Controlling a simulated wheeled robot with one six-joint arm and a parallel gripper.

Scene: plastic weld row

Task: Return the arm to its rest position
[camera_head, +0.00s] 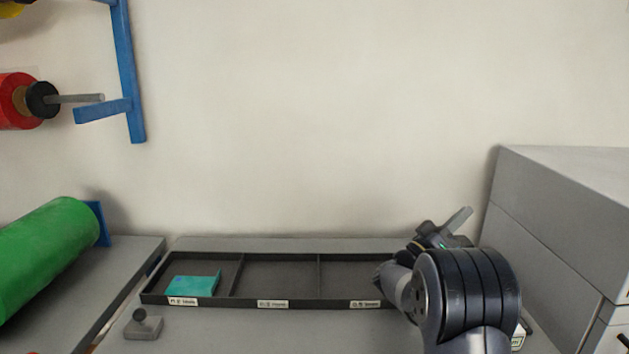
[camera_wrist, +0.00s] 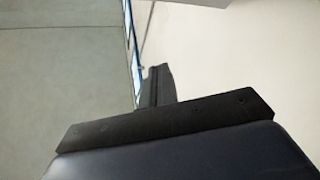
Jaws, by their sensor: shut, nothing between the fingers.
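My gripper (camera_head: 455,222) is at the right in the head view, at the end of my dark arm, raised above the right end of the black tray. It is shut and holds nothing. In the wrist view my gripper (camera_wrist: 155,88) shows as a dark shape in front of a pale wall and a grey surface. My arm hides the right end of the tray.
The black tray (camera_head: 275,304) has compartments with labels; a teal block (camera_head: 193,286) lies in the left one. A small grey knobbed piece (camera_head: 143,326) stands in front. A green roll (camera_head: 45,250) is at left, a grey cabinet (camera_head: 560,215) at right.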

